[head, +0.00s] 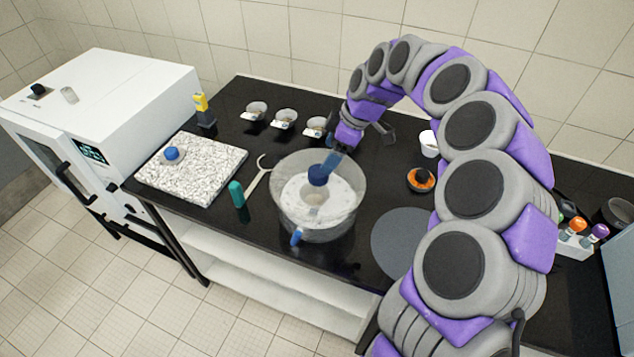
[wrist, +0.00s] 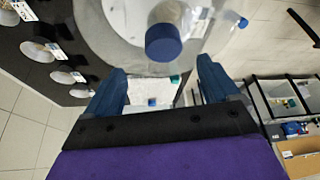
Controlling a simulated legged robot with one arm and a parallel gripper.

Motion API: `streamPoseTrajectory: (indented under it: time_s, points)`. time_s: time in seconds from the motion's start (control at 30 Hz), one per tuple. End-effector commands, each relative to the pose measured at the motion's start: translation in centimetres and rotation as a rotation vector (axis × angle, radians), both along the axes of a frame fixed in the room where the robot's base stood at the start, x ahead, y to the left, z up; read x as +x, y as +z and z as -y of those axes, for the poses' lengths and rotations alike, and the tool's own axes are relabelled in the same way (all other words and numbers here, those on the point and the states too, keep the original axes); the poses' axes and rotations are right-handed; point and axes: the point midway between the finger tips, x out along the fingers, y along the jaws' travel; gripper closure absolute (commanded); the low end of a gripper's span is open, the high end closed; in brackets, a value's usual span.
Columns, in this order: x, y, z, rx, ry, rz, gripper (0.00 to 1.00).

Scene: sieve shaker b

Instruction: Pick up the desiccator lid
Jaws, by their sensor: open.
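The desiccator (head: 335,228) is a clear round vessel standing near the front of the black bench in the head view. Its clear lid (head: 350,183) appears to sit on top, with a blue-capped knob (head: 318,176) at the middle. My gripper (head: 331,163) is over the lid, close to the knob, and partly overlaps it in the head view. In the wrist view my gripper (wrist: 161,66) is open, with its two blue fingers spread either side of the blue knob cap (wrist: 163,42). The cap lies just past the fingertips; I cannot tell whether either finger touches it.
A grey round mat (head: 401,245) lies right of the desiccator. A teal-capped bottle (head: 237,194), a wrench-like tool (head: 258,173) and a speckled slab (head: 205,178) are left. Several small dishes (head: 284,119) stand behind. An orange-and-black object (head: 420,180) is at right.

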Motion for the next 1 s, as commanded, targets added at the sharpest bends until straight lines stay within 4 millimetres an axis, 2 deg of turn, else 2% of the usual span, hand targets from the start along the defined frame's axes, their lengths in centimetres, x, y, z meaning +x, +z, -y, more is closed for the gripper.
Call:
streamPoseTrajectory:
  time_s: [0.27, 0.6, 0.87, 1.0]
  points:
    - [-0.1, -1.7, -1.8, -0.012, 0.004, -0.002, 0.12]
    - [-0.3, -5.7, -2.8, -0.008, 0.004, -0.001, 0.12]
    - [-0.2, -5.9, -2.5, -0.003, 0.002, 0.002, 0.12]
    - [-0.2, -6.0, -3.0, -0.008, 0.004, 0.001, 0.25]
